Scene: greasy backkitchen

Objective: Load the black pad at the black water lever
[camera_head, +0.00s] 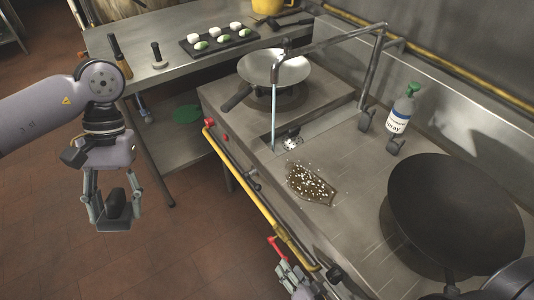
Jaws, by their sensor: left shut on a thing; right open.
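My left gripper (114,208) hangs over the floor at the left, clear of the counter. It is shut on a small black object (119,207), which appears to be the black pad. The gripper partly hides it. Two black levers stand on the range top near the water pipe: one (366,121) by the pipe's foot and one (393,146) nearer the large wok. I cannot tell which is the water lever. My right gripper (290,272) is open at the bottom edge, by the range's front rail and partly cut off.
Water runs from the pipe (330,43) beside a pan (273,68). A brown patch with white bits (311,185) lies mid-range. A large black wok (455,212) fills the right. A spray bottle (402,108) stands by the levers. A yellow rail (240,175) edges the front.

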